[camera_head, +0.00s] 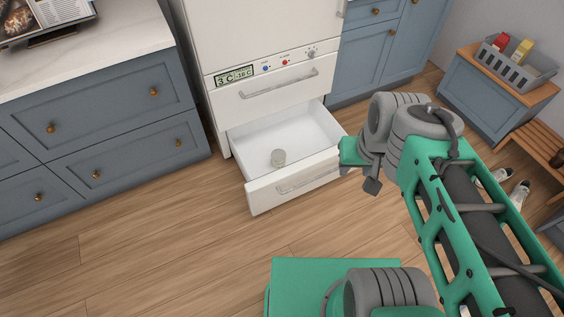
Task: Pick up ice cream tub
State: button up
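My gripper (372,187) is to the right of the drawer front, apart from the tub. Only a small dark part of it shows below the wrist, so its fingers cannot be made out.
The white fridge-freezer (262,45) has a shut drawer (268,90) above the open one. Blue cabinets (110,110) stand at left. A low blue bench (485,100) with a grey crate (515,70) is at right. Wooden floor (170,240) is clear at left.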

aim_at(278, 156)
jog(key=z, duration=0.9)
jog(key=i, duration=1.85)
jog(key=u, duration=4.55)
